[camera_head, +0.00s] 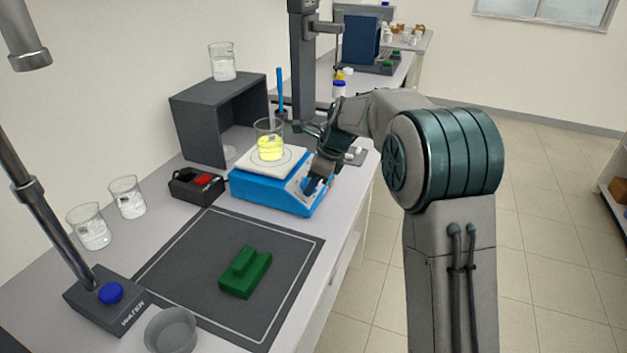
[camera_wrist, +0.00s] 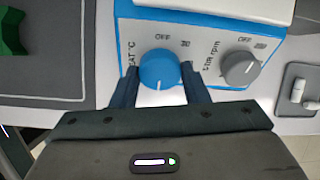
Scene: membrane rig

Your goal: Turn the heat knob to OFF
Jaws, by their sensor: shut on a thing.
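The blue heat knob (camera_wrist: 160,70) is on the front panel of the blue and white hotplate (camera_head: 262,194). In the wrist view its white pointer line points down toward my gripper, away from the OFF mark (camera_wrist: 161,37) above it. My gripper (camera_wrist: 160,82) has one finger on each side of the heat knob and is shut on it. In the head view my gripper (camera_head: 318,180) is at the hotplate's front right, and the knob is hidden behind it. A beaker of yellow liquid (camera_head: 270,147) stands on the hotplate's white top.
A grey stirring knob (camera_wrist: 240,69) sits right of the heat knob. A grey tray with white pieces (camera_wrist: 298,92) lies further right. A black box with a red switch (camera_head: 197,184) is left of the hotplate. A dark mat (camera_head: 190,262) bears a green block (camera_head: 245,273).

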